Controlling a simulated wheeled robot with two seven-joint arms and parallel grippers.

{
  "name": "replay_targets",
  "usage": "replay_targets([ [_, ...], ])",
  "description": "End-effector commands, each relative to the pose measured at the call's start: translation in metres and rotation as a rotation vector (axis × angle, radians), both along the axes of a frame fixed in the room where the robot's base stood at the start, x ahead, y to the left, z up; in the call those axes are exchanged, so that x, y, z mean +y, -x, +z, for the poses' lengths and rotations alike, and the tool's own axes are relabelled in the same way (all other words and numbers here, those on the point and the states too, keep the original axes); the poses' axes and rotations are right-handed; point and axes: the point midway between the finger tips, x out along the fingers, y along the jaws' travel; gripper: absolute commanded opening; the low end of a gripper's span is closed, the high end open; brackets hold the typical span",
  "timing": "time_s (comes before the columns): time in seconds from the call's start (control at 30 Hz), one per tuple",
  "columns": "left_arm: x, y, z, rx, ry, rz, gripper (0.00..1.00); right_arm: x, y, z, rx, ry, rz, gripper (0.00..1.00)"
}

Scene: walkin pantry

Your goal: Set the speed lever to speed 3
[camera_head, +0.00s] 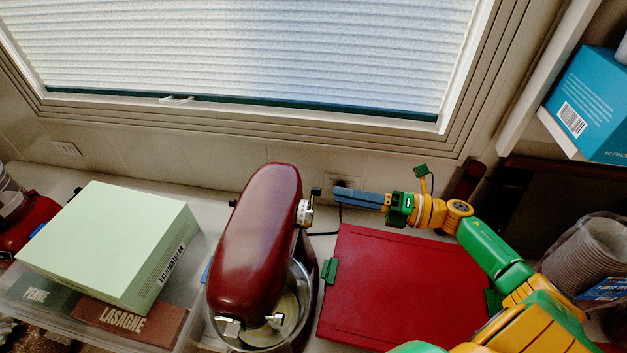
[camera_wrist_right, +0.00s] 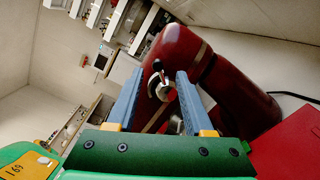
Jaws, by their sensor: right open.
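A dark red stand mixer (camera_head: 255,245) stands on the counter in the middle of the head view. It also shows in the right wrist view (camera_wrist_right: 230,98). A silver hub (camera_head: 305,212) with a small black-tipped speed lever (camera_head: 316,191) is on the right side of its head. My right gripper (camera_head: 338,195) points left at the lever, close to it. In the right wrist view, my right gripper (camera_wrist_right: 160,76) is open, with the lever (camera_wrist_right: 158,68) and hub (camera_wrist_right: 166,92) showing between its blue fingers. Contact cannot be told. My left gripper is not in view.
A red lidded container (camera_head: 400,290) sits right of the mixer, below my right arm. Stacked cups (camera_head: 590,250) stand at the right. The wall and window are behind.

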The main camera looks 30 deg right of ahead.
Motion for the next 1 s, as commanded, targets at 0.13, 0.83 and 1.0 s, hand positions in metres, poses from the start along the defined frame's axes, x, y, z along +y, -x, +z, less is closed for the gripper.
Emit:
replay_targets([
  [0.13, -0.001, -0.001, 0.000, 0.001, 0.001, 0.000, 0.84, 0.022, -0.020, 0.002, -0.004, -0.005, 0.002, 0.52],
  [0.83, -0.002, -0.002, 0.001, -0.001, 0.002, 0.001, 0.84, 0.048, -0.044, 0.001, 0.001, -0.003, -0.003, 0.00],
  [1.0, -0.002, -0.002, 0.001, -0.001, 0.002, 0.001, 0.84, 0.048, -0.044, 0.001, 0.001, -0.002, -0.003, 0.00],
])
